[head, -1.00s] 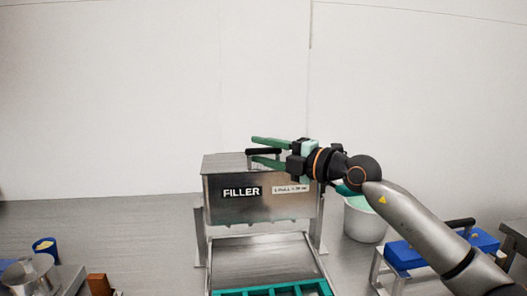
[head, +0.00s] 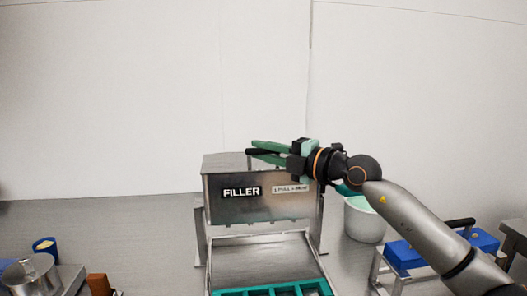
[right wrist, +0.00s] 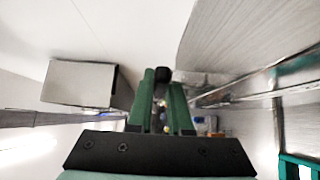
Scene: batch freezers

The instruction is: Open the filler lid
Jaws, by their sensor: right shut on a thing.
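The filler (head: 230,205) is a metal box labelled FILLER, standing on legs in the middle of the head view. Its flat metal lid (head: 222,162) lies on top and looks closed. A black bar handle (head: 256,152) sits on the lid. It also shows between the fingertips in the right wrist view (right wrist: 164,74). My right gripper (head: 264,149) reaches in from the right with green fingers shut on the handle. The fingers hide part of the handle and the lid's right part. My left gripper is not in view.
A tray with teal moulds (head: 262,292) is at the filler's front. A white bucket (head: 363,222) with mint-green contents stands right of it. A blue block with a black handle (head: 403,256) is at right. A metal pot (head: 30,273) and blue cup (head: 45,248) are at lower left.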

